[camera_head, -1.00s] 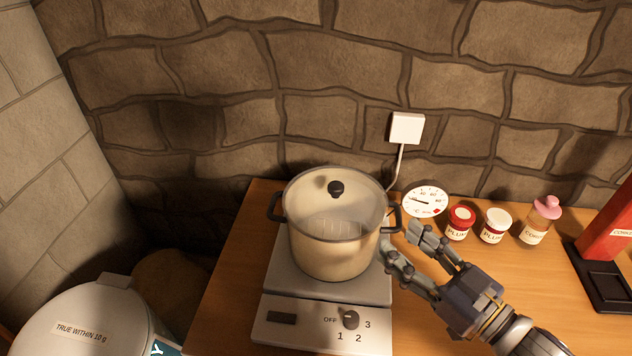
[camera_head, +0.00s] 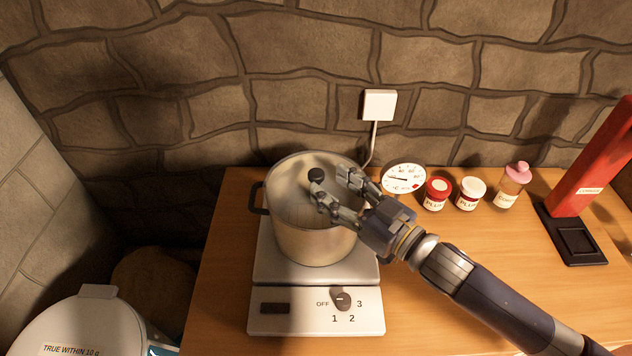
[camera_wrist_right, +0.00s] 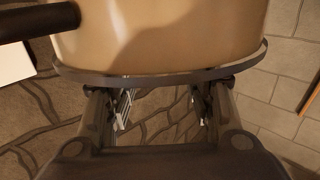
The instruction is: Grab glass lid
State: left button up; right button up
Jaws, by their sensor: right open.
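The glass lid (camera_head: 288,180) lies on a tan pot (camera_head: 312,244), with a black knob (camera_head: 316,175) standing up at its middle. My right gripper (camera_head: 333,184) is open and empty over the right part of the lid. Its fingertips are close to the knob's right side; I cannot tell whether they touch it. The gripper hides part of the lid and the pot's right handle. In the right wrist view, the two parted fingers (camera_wrist_right: 162,98) show beside the pot's rim, with nothing between them. The knob does not show there. My left gripper is not in view.
The pot stands on a white hotplate (camera_head: 270,312) with a control knob. To the right are a round dial (camera_head: 404,178), two small jars (camera_head: 438,193), a pink-topped bottle (camera_head: 513,184) and a red stand (camera_head: 592,165). A stone wall is behind.

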aim_at(322, 178)
jog(key=x, duration=0.3)
jog(key=shift+w+a+r+p, duration=0.1)
jog(key=shift+w+a+p, duration=0.15)
jog(key=shift+p, duration=0.1)
jog(key=shift+w, duration=0.1)
jog(key=c, duration=0.9)
grip_shut()
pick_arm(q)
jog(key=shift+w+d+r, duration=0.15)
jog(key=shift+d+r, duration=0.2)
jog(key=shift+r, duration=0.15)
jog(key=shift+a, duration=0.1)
pick_arm(e)
jog(key=shift+r, duration=0.1)
